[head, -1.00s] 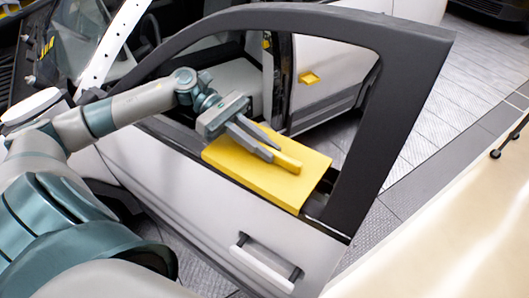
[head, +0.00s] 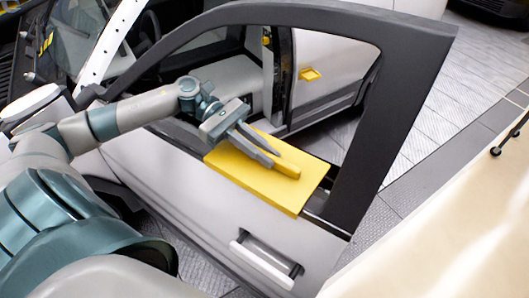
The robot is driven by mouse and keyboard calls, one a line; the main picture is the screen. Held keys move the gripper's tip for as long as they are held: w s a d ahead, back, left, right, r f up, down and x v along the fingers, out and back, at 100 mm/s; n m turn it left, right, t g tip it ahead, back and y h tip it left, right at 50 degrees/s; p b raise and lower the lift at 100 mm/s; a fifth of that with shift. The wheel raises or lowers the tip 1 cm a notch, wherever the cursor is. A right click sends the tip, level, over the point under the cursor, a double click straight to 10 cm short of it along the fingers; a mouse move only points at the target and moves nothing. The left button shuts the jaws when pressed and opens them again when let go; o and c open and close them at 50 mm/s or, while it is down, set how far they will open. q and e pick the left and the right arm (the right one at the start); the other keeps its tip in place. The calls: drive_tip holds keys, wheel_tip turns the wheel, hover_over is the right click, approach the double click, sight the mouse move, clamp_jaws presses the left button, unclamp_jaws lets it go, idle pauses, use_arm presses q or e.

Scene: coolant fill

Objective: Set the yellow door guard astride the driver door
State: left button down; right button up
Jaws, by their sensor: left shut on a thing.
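The yellow door guard (head: 268,188) lies at the sill of the window opening of the driver door (head: 180,180). Its flat panel faces up toward me, and a raised bar runs along its top. My left gripper (head: 272,160) is shut on this bar, its fingers lying along it. I cannot tell whether the guard rests on the sill or hovers just above it, and its far side is hidden. The door stands open, with its dark window frame (head: 374,140) around the guard. My right gripper is not in view.
The door handle (head: 266,260) is below the guard. Behind the window opening is the white car body with a yellow handle (head: 310,74). A pale surface (head: 450,220) fills the right side. Tiled floor (head: 455,100) is clear beyond the door.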

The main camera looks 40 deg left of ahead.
use_arm(q)
drive_tip(key=shift+f+b, duration=0.25)
drive_tip(key=shift+b, duration=0.2)
drive_tip(key=c, duration=1.8)
unclamp_jaws()
drive_tip(key=shift+o, duration=0.2)
drive_tip(key=shift+r, duration=0.15)
drive_tip(key=shift+r+p, duration=0.6)
drive_tip(key=shift+p, duration=0.55)
drive_tip(key=shift+a+f, duration=0.15)
drive_tip(key=shift+f, duration=0.05)
drive_tip(key=b+v, duration=0.5)
drive_tip(key=v, duration=0.1)
drive_tip(key=shift+a, duration=0.25)
drive_tip(key=shift+a+r, duration=0.25)
drive_tip(key=shift+a, duration=0.05)
